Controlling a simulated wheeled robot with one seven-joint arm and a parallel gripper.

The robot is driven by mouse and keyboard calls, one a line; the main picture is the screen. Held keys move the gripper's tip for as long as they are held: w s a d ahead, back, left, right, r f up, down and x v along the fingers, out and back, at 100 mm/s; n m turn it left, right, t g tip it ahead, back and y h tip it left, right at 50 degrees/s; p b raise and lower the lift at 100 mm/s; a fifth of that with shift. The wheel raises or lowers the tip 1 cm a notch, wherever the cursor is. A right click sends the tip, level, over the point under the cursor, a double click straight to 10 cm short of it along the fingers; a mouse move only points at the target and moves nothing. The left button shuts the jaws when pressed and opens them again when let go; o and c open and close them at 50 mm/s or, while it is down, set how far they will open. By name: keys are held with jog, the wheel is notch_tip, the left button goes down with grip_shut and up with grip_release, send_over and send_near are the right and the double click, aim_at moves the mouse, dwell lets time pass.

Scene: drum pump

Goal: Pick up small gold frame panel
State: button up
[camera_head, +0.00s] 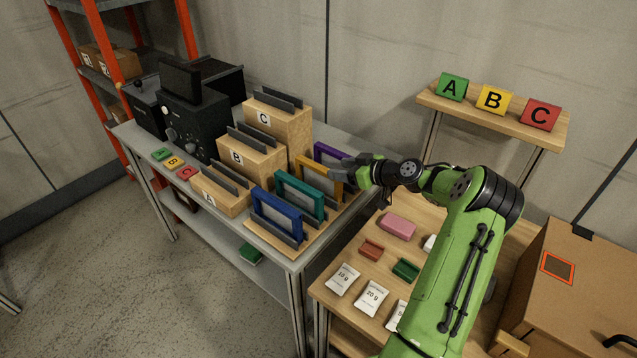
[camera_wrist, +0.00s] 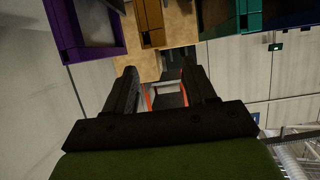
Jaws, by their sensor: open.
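The small gold frame panel (camera_head: 305,163) stands upright in the rack on the grey table, between the teal frame (camera_head: 300,196) and the purple frame (camera_head: 329,151). My gripper (camera_head: 352,173) is at its right end in the head view and partly covers it. In the wrist view the gold frame (camera_wrist: 152,24) is at the top, beyond the spread fingers of my gripper (camera_wrist: 166,76). The jaws are open, with nothing between them. Whether a finger touches the gold frame cannot be told.
A blue frame (camera_head: 277,217) stands at the rack's front. Wooden stepped blocks A (camera_head: 221,202), B (camera_head: 250,164) and C (camera_head: 277,128) stand to the left. A lower wooden table (camera_head: 345,300) holds packets and small blocks. A cardboard box (camera_head: 590,270) is at right.

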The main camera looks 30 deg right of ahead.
aim_at(320, 167)
jog(key=x, duration=0.7)
jog(key=shift+w+f, duration=0.1)
jog(key=shift+f, duration=0.05)
grip_shut()
